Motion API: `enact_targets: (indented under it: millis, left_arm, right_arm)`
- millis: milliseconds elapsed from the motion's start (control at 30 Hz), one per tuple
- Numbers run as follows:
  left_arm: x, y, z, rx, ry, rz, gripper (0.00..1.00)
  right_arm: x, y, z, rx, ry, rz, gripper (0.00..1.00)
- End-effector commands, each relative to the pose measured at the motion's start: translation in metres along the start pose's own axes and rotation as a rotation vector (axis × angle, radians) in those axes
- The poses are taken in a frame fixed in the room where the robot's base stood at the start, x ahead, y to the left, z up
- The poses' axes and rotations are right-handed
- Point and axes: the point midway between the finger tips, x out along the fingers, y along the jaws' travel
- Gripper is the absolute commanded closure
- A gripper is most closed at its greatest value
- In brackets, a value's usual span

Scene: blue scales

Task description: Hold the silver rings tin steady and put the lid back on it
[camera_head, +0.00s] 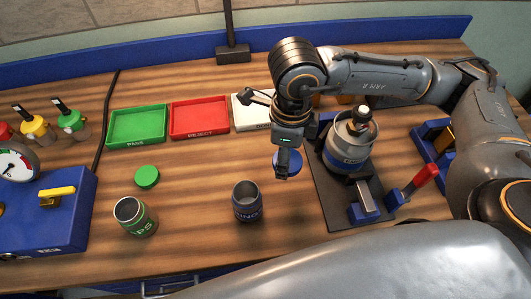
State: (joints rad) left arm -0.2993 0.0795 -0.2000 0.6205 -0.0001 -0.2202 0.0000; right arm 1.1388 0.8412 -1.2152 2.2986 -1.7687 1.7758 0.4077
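The silver rings tin (247,203), with a blue band and partly readable lettering, stands upright and open on the wooden bench, its dark inside showing. A round blue lid (292,166) is behind and to the right of the tin. My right gripper (283,168) points down over the lid and hides part of it. I cannot tell whether its fingers touch the lid or whether they are open or shut. My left gripper is not in view, and nothing is seen holding the tin.
A green-labelled tin (134,217) and green lid (147,177) are at left. Green (137,125) and red (200,118) trays lie behind, with a white tray (249,113) partly hidden. A blue-banded machine (347,148) and red-handled lever (419,184) stand right. A blue gauge box (45,215) is far left.

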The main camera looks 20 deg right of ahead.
Motion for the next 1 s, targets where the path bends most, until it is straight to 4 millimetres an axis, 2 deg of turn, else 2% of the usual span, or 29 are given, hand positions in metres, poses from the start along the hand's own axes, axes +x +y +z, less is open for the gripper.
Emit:
enact_targets:
  millis: [200,667,767,867,1000]
  left_arm:
    - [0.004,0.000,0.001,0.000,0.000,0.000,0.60]
    - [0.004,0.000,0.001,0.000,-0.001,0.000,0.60]
    - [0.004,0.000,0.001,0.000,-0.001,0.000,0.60]
    - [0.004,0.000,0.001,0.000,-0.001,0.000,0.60]
    - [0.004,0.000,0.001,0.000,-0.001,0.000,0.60]
  right_arm:
    - [-0.005,0.004,-0.011,0.000,0.000,-0.001,0.60]
    - [-0.005,0.004,-0.011,-0.027,0.000,0.000,0.60]
    - [-0.005,0.002,-0.011,-0.119,0.000,0.000,0.60]
    - [-0.004,-0.001,-0.011,-0.290,0.000,0.001,0.60]
    - [-0.003,-0.006,-0.011,-0.607,0.000,0.001,0.60]
